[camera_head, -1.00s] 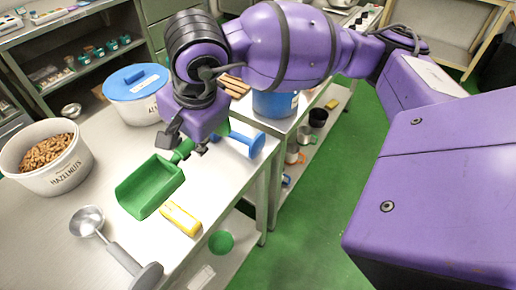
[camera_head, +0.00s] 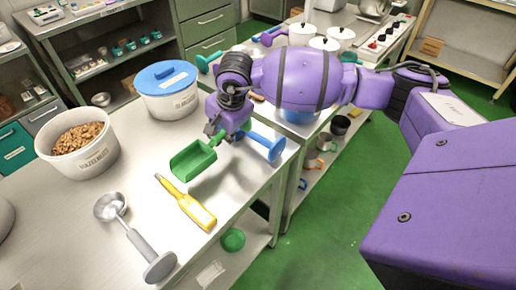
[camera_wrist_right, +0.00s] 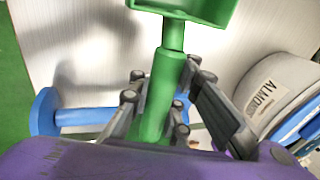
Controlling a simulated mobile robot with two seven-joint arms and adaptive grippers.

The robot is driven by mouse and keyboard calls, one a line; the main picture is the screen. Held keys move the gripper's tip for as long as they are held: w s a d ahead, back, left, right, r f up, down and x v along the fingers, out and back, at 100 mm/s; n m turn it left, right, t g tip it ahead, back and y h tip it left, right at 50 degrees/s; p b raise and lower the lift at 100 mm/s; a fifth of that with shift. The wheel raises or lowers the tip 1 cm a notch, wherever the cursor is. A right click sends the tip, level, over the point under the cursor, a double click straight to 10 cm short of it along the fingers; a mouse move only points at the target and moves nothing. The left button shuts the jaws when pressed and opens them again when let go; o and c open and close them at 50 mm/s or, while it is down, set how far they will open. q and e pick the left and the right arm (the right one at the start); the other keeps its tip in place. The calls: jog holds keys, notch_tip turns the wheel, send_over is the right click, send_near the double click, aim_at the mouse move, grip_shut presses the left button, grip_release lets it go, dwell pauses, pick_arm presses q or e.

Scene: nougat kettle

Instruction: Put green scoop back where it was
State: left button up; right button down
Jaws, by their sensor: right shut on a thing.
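The green scoop (camera_head: 190,161) is held by its handle in my right gripper (camera_head: 222,137). In the right wrist view the gripper (camera_wrist_right: 160,103) has its fingers closed around the green handle (camera_wrist_right: 163,80), with the scoop's pan pointing away at the top. In the head view the scoop is over the white table, with a shadow beneath it; I cannot tell its exact height. A blue scoop-like tool (camera_head: 262,146) lies just to the right of the gripper, and it also shows behind the fingers in the wrist view (camera_wrist_right: 85,117). My left gripper is not seen.
A yellow-handled tool (camera_head: 190,205) and a metal ladle (camera_head: 138,243) lie on the table (camera_head: 75,215). A hazelnut tub (camera_head: 85,160) stands at left. A blue-lidded almond tub (camera_head: 168,100) stands behind the scoop. The table's right edge is close to the blue tool.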

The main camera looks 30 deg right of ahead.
jog(key=shift+f, duration=0.65)
jog(key=c, duration=1.6)
grip_release()
jog(key=shift+c, duration=0.2)
jog(key=shift+r, duration=0.1)
jog(key=v, duration=1.2)
jog(key=shift+s, duration=0.1)
